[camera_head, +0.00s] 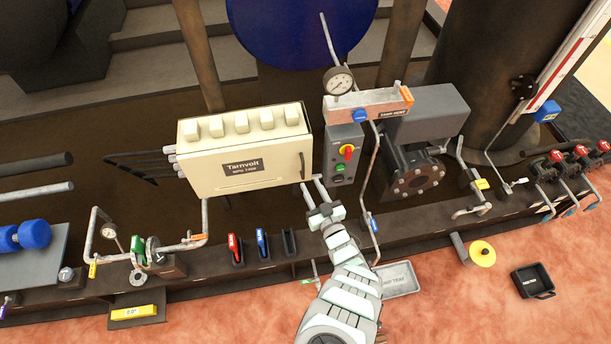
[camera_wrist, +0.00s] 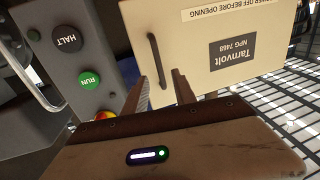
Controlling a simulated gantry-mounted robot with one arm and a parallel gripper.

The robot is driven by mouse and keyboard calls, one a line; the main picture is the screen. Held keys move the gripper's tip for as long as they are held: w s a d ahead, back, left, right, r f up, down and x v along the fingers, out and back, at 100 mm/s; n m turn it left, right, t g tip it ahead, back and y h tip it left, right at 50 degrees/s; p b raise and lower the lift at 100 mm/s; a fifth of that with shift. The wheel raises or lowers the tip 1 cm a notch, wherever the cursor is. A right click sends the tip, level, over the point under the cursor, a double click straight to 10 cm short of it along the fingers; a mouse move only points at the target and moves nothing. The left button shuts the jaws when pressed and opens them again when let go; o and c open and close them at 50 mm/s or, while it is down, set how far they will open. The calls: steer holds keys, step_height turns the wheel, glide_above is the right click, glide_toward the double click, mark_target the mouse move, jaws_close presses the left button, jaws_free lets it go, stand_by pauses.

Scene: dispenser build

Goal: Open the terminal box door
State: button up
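The terminal box (camera_head: 235,184) is a cream box labelled Tarnvolt, standing left of centre in the head view. Its door (camera_wrist: 210,75) looks shut and shows upside down in the wrist view. A dark bar handle (camera_head: 302,164) is at the door's right edge; it also shows in the wrist view (camera_wrist: 153,56). My gripper (camera_head: 311,184) is just below the handle in the head view. In the wrist view its two fingers (camera_wrist: 160,77) are apart, with the handle's end appearing between their tips. I cannot tell whether they touch or straddle it.
A grey control box (camera_head: 343,155) with a green RUN button (camera_wrist: 89,80) and a HALT button (camera_wrist: 67,39) stands close right of the terminal box. A thin pipe (camera_head: 373,190) runs right of my arm. Red and blue handles (camera_head: 262,243) stand below the box.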

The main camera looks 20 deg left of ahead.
mark_target(303, 171)
steer(key=b+x, duration=0.2)
steer(key=x, duration=0.4)
jaws_close()
stand_by(1.4)
